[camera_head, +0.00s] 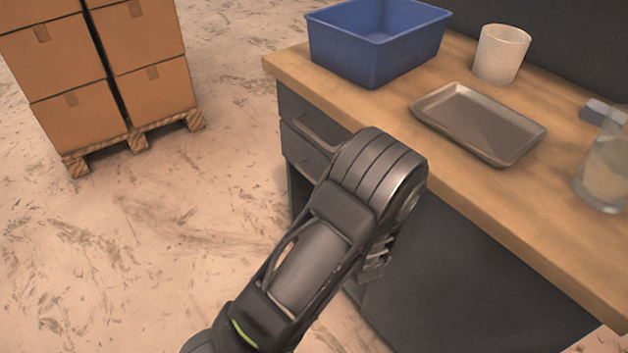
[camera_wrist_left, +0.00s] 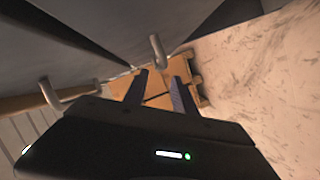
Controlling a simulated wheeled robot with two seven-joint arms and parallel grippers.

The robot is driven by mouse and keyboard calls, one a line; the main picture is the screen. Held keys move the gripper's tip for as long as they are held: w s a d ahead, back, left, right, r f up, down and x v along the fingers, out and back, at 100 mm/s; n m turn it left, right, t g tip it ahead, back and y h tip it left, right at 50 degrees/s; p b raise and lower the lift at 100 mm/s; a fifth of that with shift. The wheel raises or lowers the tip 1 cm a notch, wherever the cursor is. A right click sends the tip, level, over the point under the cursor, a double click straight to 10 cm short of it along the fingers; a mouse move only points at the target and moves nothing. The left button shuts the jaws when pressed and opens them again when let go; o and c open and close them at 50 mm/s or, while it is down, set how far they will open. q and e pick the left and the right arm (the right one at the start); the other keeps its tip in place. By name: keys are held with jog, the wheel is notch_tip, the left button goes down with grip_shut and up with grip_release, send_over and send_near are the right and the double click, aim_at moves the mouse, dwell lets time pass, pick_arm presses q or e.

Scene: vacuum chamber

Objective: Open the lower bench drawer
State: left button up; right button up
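The lower bench drawer (camera_head: 303,153) is a dark grey front below the upper drawer at the bench's left end. It looks shut in the head view, where my left arm hides part of it. Its bar handle (camera_wrist_left: 157,50) shows in the left wrist view. The upper drawer's handle (camera_wrist_left: 60,95) is nearer the wooden top. My left gripper (camera_wrist_left: 158,80) is open, with nothing between its fingers. Its fingertips appear close to the lower handle, but I cannot tell the exact gap. My left arm hides the fingers in the head view. My right gripper is in neither view.
The wooden bench top (camera_head: 455,185) holds a blue bin (camera_head: 365,50), a white cup (camera_head: 500,53), a metal tray (camera_head: 478,122) and a glass jar (camera_head: 604,170). Cardboard boxes (camera_head: 65,120) stand on a pallet at upper left. The floor before the drawers is clear.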

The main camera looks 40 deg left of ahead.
aim_at(315, 185)
pick_arm(q)
jog(key=x, duration=0.7)
jog(key=shift+w+a+f+b, duration=0.1)
jog(key=shift+w+a+b, duration=0.1)
jog(key=shift+a+b, duration=0.2)
jog(key=shift+c, duration=0.4)
grip_shut()
dwell(0.7)
